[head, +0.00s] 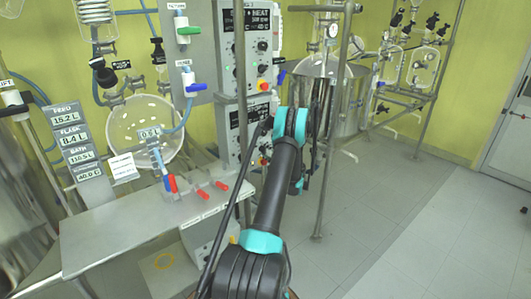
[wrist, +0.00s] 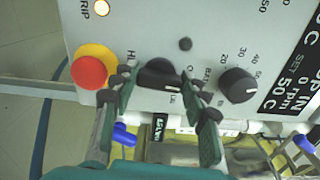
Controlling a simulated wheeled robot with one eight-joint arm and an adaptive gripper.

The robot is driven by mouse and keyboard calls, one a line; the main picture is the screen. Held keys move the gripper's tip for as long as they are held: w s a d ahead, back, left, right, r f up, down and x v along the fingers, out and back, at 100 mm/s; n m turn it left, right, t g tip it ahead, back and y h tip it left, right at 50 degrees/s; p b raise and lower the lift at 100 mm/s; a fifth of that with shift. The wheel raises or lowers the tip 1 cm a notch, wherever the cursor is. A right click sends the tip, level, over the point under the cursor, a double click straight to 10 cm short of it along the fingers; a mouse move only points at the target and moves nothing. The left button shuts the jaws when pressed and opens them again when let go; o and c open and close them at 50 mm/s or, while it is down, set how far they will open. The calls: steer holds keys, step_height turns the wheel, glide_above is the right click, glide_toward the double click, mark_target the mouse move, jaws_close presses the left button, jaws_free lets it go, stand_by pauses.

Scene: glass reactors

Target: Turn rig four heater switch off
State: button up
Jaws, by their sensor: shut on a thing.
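A black rotary switch (wrist: 160,74) sits on a pale control panel (wrist: 150,30) in the wrist view, beside lettering that starts with H and is partly hidden. My gripper (wrist: 162,90) has one finger on each side of this switch and is shut on it. The switch carries a white mark on its lower edge. In the head view my gripper (head: 291,122) is in front of the lower control box (head: 237,125); the arm hides part of that box, and the fingertips and switch cannot be made out there.
A red button on a yellow base (wrist: 90,70) is left of the switch, and a black dial (wrist: 237,85) is right. An orange trip lamp (wrist: 100,8) is lit. A steel post (head: 329,130) and vessel (head: 350,95) stand to the right.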

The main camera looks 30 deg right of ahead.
steer(key=shift+n, duration=0.7)
steer(key=o, duration=1.2)
steer(key=shift+c, duration=0.2)
steer(key=s, duration=1.2)
steer(key=shift+d, duration=0.4)
